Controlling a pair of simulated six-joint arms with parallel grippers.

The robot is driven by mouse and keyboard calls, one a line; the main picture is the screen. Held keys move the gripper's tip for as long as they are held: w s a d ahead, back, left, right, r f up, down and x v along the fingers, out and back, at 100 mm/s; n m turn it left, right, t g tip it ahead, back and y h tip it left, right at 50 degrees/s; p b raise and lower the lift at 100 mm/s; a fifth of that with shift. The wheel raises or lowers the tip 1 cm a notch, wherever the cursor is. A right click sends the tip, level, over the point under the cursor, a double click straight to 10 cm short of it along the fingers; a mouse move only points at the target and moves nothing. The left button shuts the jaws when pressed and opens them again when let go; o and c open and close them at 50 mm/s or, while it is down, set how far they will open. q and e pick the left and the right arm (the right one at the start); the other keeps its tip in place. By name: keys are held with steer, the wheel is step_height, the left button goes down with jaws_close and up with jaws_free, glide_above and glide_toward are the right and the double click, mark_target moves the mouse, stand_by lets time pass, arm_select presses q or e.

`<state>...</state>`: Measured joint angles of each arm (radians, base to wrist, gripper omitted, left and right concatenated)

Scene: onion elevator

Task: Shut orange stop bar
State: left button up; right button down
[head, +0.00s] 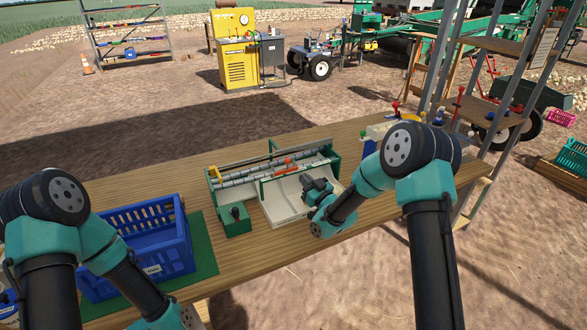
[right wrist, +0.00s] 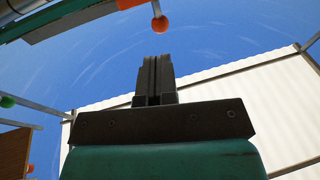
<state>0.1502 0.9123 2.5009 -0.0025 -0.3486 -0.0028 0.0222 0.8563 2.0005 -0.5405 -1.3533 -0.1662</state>
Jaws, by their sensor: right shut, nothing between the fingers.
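The onion elevator model (head: 262,178), with a green frame, grey rollers and white chutes, stands on the wooden table. A small orange piece, which looks like the stop bar (head: 286,169), shows along its right half. My right gripper (head: 312,187) is in front of it, over the right chute, apart from the orange piece. In the right wrist view the fingers (right wrist: 155,75) are shut and empty. An orange ball knob (right wrist: 160,23) on a short rod shows just beyond the fingertips, with an orange edge (right wrist: 130,3) above. My left arm reaches down at the lower left; its gripper is out of view.
A green box with a black knob (head: 236,218) sits at the elevator's front left. A blue crate (head: 152,245) stands on a green mat (head: 207,262) to the left. Bottles (head: 438,117) and a metal rack are at the right. Table front is bare between the mat and my right arm.

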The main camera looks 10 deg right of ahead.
mark_target(289, 163)
steer(key=x, duration=0.7)
steer(key=shift+d+y, duration=0.15)
steer(key=shift+y, duration=0.15)
